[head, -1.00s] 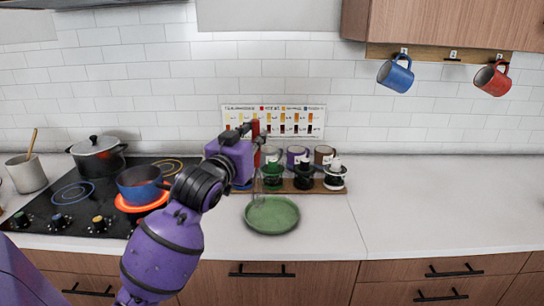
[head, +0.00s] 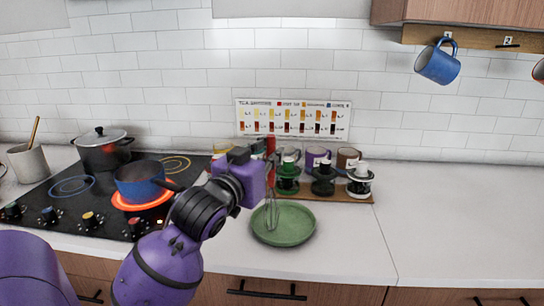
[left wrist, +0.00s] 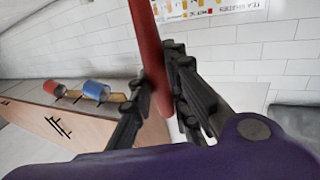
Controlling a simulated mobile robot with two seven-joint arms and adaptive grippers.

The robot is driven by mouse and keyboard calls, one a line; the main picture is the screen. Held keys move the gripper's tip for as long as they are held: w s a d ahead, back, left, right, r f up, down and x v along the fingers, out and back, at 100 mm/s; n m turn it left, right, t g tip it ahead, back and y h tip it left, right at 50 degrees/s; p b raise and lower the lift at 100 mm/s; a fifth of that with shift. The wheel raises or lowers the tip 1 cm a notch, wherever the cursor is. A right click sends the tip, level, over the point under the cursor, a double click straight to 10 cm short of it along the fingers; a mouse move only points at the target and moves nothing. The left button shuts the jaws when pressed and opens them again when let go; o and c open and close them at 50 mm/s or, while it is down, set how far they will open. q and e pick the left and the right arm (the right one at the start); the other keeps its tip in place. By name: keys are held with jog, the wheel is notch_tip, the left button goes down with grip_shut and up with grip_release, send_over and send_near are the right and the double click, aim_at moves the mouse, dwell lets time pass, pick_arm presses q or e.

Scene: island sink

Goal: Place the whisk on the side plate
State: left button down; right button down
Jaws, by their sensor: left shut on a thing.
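The green side plate (head: 290,232) lies on the white counter in the head view. My left gripper (left wrist: 158,82) is shut on the red handle (left wrist: 150,45) of the whisk in the left wrist view. In the head view the handle top (head: 270,147) rises beside my purple wrist, and the whisk's thin wire loops (head: 271,212) hang down upright. The wires appear over the left part of the plate. I cannot tell whether they touch it. My fingers are mostly hidden behind the wrist there. My right gripper is not in view.
A wooden board (head: 350,196) with jars stands just behind the plate, mugs behind them. A stovetop (head: 70,196) with a glowing burner, blue saucepan (head: 138,182) and black pot (head: 103,152) is at left. The counter right of the plate (head: 450,220) is clear.

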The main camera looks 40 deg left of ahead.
pick_arm(q)
jog(key=shift+f, duration=0.1)
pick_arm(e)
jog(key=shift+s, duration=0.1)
pick_arm(q)
jog(key=c, duration=1.8)
grip_release()
jog(key=shift+w, duration=0.1)
jog(key=shift+o, duration=0.6)
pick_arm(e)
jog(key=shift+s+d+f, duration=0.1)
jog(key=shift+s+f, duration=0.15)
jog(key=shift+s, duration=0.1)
